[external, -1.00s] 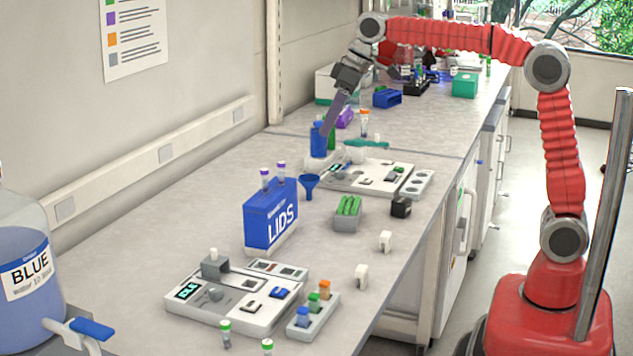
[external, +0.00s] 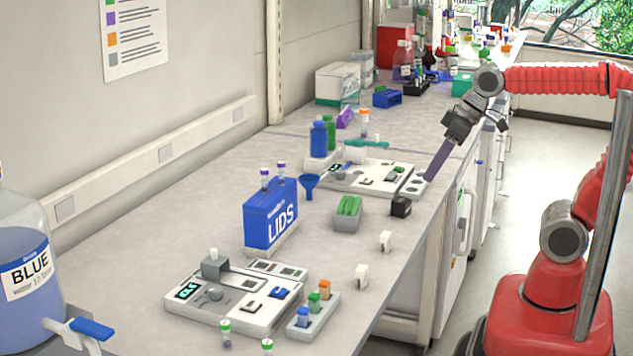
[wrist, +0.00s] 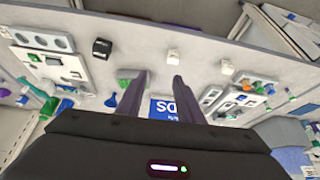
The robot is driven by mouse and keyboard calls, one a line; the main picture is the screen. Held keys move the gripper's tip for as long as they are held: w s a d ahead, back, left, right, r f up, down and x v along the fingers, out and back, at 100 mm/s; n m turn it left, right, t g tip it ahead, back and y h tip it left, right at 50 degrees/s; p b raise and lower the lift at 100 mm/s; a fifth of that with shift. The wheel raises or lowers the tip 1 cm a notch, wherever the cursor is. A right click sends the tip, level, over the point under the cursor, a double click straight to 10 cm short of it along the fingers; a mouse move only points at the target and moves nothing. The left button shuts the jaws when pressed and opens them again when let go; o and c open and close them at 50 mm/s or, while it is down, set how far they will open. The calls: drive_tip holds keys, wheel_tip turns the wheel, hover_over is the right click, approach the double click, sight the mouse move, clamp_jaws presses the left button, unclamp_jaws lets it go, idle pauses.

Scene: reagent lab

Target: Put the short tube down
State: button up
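My gripper (external: 428,178) is beside the far machine's small round-well tray, near the bench's right edge. In the wrist view its two fingers (wrist: 160,78) stand apart with nothing visible between them. I cannot tell which tube is the short tube. Green-capped tubes stand at the front, one left (external: 225,333) and one right (external: 267,347), the latter cut by the frame edge. Two purple-capped tubes (external: 265,180) stand at the blue LIDS box (external: 270,215). An orange-capped tube (external: 364,124) stands farther back.
The near machine (external: 240,295) has a rack of coloured blocks (external: 313,318) beside it. The far machine (external: 340,182) stands behind a grey holder with green pieces (external: 347,215) and a black block (external: 401,206). Blue and green bottles (external: 319,138) stand behind. White blocks (external: 385,240) line the right.

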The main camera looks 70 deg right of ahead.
drive_tip(key=s+f, duration=0.5)
drive_tip(key=s, duration=0.1)
drive_tip(key=shift+d+f, duration=0.15)
drive_tip(key=shift+d, duration=0.15)
